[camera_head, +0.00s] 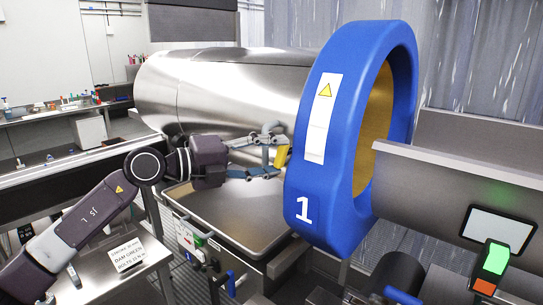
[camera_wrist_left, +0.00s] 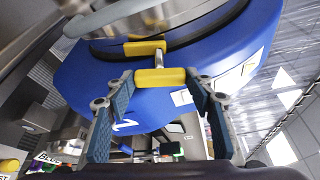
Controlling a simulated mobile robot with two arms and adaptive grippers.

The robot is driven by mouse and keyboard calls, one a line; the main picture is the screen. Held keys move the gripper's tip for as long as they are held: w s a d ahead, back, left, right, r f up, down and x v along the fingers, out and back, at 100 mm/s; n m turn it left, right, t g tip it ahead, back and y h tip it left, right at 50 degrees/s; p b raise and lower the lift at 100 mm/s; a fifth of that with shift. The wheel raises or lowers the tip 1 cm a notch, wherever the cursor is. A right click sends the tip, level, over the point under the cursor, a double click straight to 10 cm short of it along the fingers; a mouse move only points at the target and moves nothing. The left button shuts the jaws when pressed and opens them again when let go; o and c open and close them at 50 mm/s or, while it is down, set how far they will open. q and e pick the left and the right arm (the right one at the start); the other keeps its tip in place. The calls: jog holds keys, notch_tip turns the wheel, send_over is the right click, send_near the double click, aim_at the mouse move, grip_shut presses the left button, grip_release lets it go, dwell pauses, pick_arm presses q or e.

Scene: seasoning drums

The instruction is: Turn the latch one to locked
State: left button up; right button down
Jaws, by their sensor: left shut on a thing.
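The yellow latch (camera_head: 282,155) sits at the left edge of the big blue ring marked 1 (camera_head: 300,180), on the side facing the steel drum. My left gripper (camera_head: 273,156) reaches it from the left, one finger above and one below. A short metal pin joins the handle to a second yellow piece (camera_wrist_left: 145,47) by the ring. My right gripper is not in view.
The steel drum (camera_head: 220,90) lies behind my left gripper, with a steel tray (camera_head: 235,215) below. A grey chute (camera_head: 450,185) enters the ring from the right. A panel with green and orange buttons (camera_head: 490,265) stands at lower right. Blue-handled fittings lie below.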

pick_arm(q)
jog(key=m+y+p, duration=0.1)
jog(key=m, duration=0.1)
jog(key=shift+r+m, duration=0.15)
jog(key=shift+m, duration=0.15)
jog(key=shift+s+d+m+y+b, duration=0.15)
jog(key=shift+m+y+b, duration=0.25)
jog(key=shift+m+y, duration=0.7)
jog(key=shift+m, duration=0.3)
jog(key=o, duration=1.2)
jog(key=shift+c, duration=0.2)
jog(key=v, duration=1.2)
